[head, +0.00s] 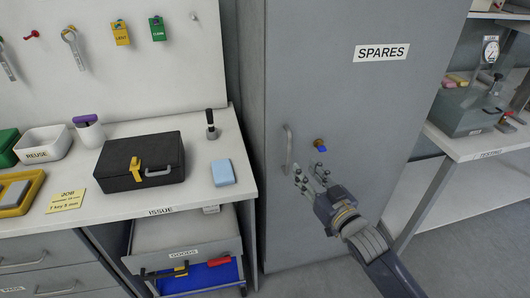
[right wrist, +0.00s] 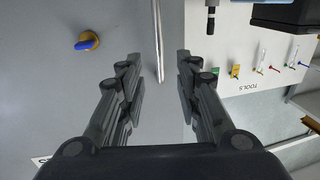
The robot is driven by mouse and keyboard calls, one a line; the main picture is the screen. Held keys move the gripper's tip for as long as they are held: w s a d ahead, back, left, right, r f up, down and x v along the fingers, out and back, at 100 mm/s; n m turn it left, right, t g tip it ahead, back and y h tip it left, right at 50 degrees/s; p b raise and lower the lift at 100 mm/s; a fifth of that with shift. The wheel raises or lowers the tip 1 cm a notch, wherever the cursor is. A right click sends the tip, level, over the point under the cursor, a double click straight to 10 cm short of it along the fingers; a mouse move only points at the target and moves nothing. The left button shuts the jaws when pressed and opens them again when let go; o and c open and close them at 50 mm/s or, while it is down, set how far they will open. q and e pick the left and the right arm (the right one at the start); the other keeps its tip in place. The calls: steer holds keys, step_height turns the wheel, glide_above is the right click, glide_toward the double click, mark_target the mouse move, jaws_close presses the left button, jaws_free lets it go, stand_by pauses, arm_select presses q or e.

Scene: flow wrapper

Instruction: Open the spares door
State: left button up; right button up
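The spares door (head: 350,110) is a tall grey cabinet front with a SPARES label (head: 381,52), and it looks shut. Its vertical metal bar handle (head: 288,148) is near the left edge. A brass lock with a blue key (head: 320,146) sits right of the handle. My right gripper (head: 312,178) is open and empty, just below and right of the handle. In the right wrist view the handle (right wrist: 157,40) lines up with the gap between the open fingers (right wrist: 157,80); I cannot tell whether it lies between them. The key (right wrist: 87,41) shows at upper left. My left gripper is out of view.
The issue bench (head: 120,208) stands left of the cabinet, with a black case (head: 125,172), a light blue block (head: 222,173) and a dark-handled tool (head: 211,125). A testing bench (head: 480,147) stands at right. Floor (head: 450,230) is clear before the cabinet at right.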

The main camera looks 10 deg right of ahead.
mark_target(290, 151)
steer(key=x, duration=1)
steer(key=shift+w+r+p, duration=0.1)
steer(key=shift+w+p, duration=0.2)
steer(key=shift+w, duration=0.1)
jaws_close()
